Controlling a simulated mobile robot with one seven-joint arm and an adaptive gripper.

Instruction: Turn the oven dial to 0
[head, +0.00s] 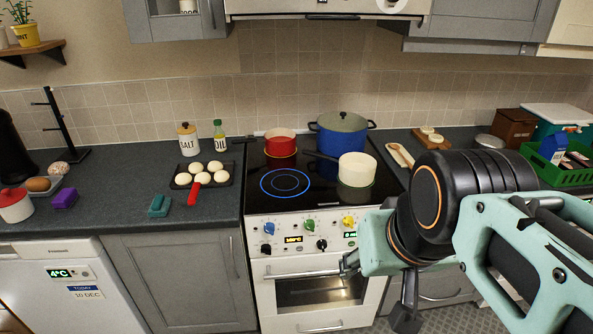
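The white oven (262,243) stands in the middle under a black hob. Its front panel has a blue knob (268,229), a green knob (309,225) and a yellow knob (348,222). Below them is a black dial (321,245), between two small lit displays. The dial's markings are too small to read. My gripper (378,287) is in front of the oven's right side, below and right of the black dial. Its fingers look spread apart with nothing between them. The arm hides the panel's right end.
A lit blue ring (285,183) marks the front left hob zone. A red pot (280,143), a blue pot (342,135) and a cream pan (357,170) stand on the hob. The oven door handle (303,274) juts out below the panel.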

